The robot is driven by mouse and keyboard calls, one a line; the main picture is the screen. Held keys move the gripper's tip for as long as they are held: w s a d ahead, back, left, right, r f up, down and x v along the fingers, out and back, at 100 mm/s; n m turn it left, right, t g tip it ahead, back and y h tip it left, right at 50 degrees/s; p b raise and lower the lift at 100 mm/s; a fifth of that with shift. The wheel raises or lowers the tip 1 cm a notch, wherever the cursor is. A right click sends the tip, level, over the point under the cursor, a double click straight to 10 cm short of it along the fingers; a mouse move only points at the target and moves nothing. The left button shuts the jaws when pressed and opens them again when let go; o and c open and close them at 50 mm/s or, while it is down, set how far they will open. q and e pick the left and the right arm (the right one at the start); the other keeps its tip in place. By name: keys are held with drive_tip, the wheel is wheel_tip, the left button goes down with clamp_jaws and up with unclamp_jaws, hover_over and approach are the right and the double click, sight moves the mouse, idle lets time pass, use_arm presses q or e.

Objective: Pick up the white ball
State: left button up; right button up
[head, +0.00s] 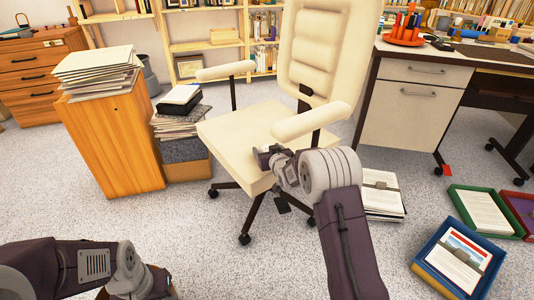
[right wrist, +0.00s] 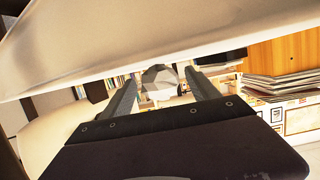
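A white, rounded thing, seemingly the ball (right wrist: 161,79), shows in the right wrist view between the two fingertips, with a gap at each side. I cannot tell how deep it lies between the fingers. My right gripper (right wrist: 164,76) is open there. In the head view my right gripper (head: 268,158) is at the cream office chair (head: 230,130), over its seat and beside the near armrest. I cannot make out the ball in the head view. My left arm is at the lower left of the head view, and its fingers do not show.
A wooden cabinet (head: 112,145) with stacked papers (head: 98,72) stands left of the chair. A desk (head: 415,100) stands at the right. Paper stacks (head: 381,197) and a blue tray (head: 425,270) lie on the floor. The near armrest (head: 312,120) is close to my right gripper.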

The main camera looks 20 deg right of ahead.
drive_tip(key=c, duration=1.2)
